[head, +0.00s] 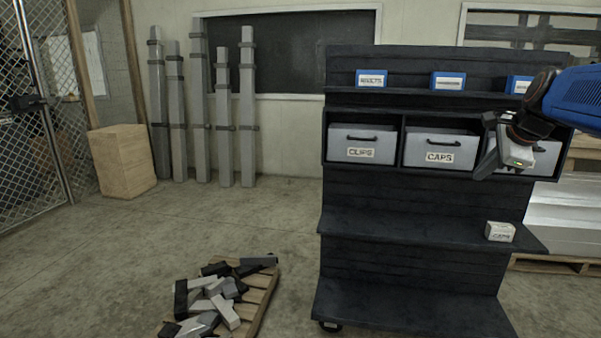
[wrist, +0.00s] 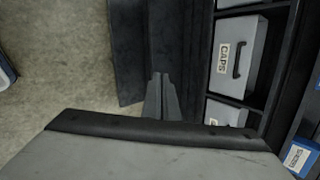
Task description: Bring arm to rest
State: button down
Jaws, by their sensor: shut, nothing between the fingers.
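My blue arm (head: 575,98) reaches in from the right edge of the head view. My gripper (head: 484,172) hangs in front of the right-hand drawer of the dark shelf cart, just right of the drawer marked CAPS (head: 440,148). Its fingers are together and hold nothing. In the wrist view the closed fingers (wrist: 161,82) point towards the dark shelf, apart from the CAPS drawer (wrist: 234,58). The right-hand drawer (head: 535,158) is partly hidden behind my gripper.
The shelf cart (head: 420,230) carries a CLIPS drawer (head: 362,145), small blue bins on top and a small white box (head: 499,232) on a lower shelf. A pallet (head: 262,290) with metal offcuts stands left. Floor between cart and back wall is open.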

jog(key=s+a+f+n+g, duration=0.1)
jog(key=s+a+f+n, duration=0.4)
jog(key=s+f+n, duration=0.2)
jog(key=s+a+f+n+g, duration=0.1)
jog(key=s+a+f+n, duration=0.5)
jog(key=s, duration=0.6)
jog(key=s+a+f+n+g, duration=0.1)
jog(key=s+a+f+n, duration=0.5)
jog(key=s+f+n, duration=0.3)
jog(key=shift+s+a+f, duration=0.25)
jog(key=shift+s+f, duration=0.15)
jog(key=shift+f, duration=0.3)
